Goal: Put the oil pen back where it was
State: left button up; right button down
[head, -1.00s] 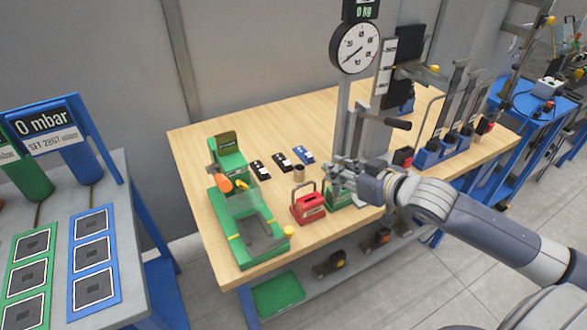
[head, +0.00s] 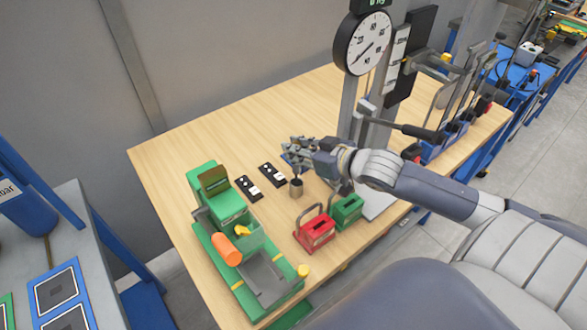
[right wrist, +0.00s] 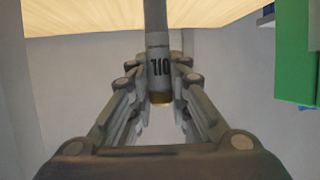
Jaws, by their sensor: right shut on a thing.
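The oil pen (right wrist: 158,60) is a grey cylinder with dark printed marks and a brass-coloured end, between the fingers of my right gripper (right wrist: 158,88) in the right wrist view. In the head view my right gripper (head: 297,150) is shut on it, above a small brown-grey cup (head: 296,188) on the wooden table. A thin dark shaft shows between the gripper and the cup; whether its lower end is inside the cup I cannot tell. My left gripper is not in view.
A green machine (head: 250,262) stands left of the cup. A red box (head: 314,232) and a green box (head: 347,210) with handles stand close on the right. Black-and-white pieces (head: 248,188) lie nearby. A dial stand (head: 362,45) rises behind my arm.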

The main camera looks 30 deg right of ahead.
aim_at(299, 167)
jog(key=shift+s+f, duration=0.1)
jog(key=shift+f, duration=0.85)
notch_tip(299, 167, down, 3)
jog(key=shift+f+p, duration=0.15)
jog(key=shift+p, duration=0.15)
jog(key=shift+f, duration=0.3)
jog(key=shift+f, duration=0.15)
jog(key=c, duration=1.5)
grip_release()
